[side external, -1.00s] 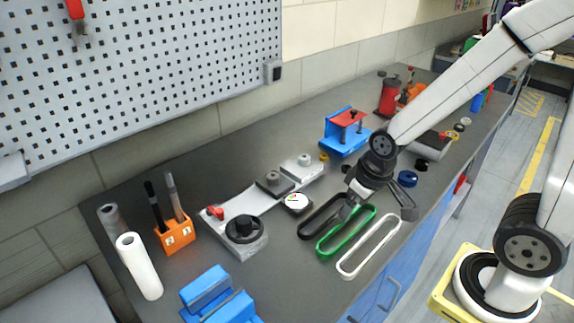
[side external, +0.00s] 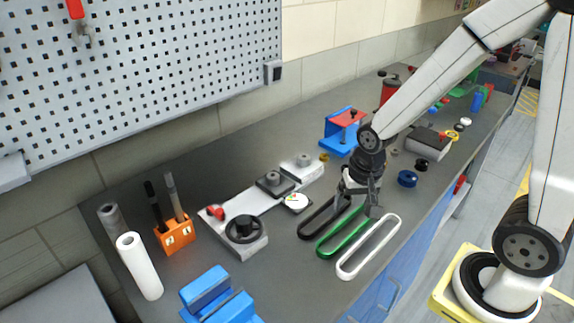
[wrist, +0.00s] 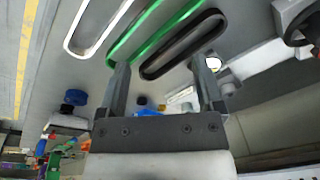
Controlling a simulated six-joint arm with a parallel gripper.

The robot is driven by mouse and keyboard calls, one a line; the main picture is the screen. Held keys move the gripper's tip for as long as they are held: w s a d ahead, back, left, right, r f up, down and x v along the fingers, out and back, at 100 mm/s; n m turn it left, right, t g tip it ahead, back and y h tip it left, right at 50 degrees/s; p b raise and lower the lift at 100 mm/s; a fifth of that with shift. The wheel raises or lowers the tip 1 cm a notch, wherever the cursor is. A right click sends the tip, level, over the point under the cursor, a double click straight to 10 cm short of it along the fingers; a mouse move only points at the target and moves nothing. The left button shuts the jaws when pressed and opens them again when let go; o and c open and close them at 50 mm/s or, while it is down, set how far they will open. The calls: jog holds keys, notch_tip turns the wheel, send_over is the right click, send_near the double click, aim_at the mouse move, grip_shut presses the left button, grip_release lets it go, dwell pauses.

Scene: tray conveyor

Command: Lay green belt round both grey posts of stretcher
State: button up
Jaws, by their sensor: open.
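The green belt (side external: 345,235) lies as a long loop on the bench, between a black belt (side external: 318,222) and a white belt (side external: 368,247). My gripper (side external: 356,210) is open and empty over the far ends of the green and black belts. In the wrist view the green belt (wrist: 150,22) runs past the left fingertip. I cannot tell whether a finger touches it. The stretcher (side external: 245,203) lies left of my gripper, with one grey post (side external: 272,177) on a dark block and another grey post (side external: 304,159) at its far end. No belt is around the posts.
The stretcher's black handwheel (side external: 243,228) is at its near end. A round dial (side external: 296,201) lies beside the stretcher. A blue and red fixture (side external: 343,133) stands behind. An orange pen holder (side external: 175,235) and blue blocks (side external: 215,293) are at the left and front.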

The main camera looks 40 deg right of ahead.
aim_at(348, 232)
jog(key=d+f+m, duration=0.1)
jog(key=m, duration=0.2)
jog(key=w+d+f+m+g, duration=0.1)
jog(key=m, duration=0.3)
jog(key=w+d+f+m, duration=0.1)
jog(key=m, duration=0.2)
jog(key=shift+m+g, duration=0.3)
jog(key=shift+f, duration=0.1)
jog(key=shift+f, duration=1.2)
jog(key=shift+f, duration=2.6)
jog(key=c, duration=1.1)
jog(key=shift+o, duration=0.2)
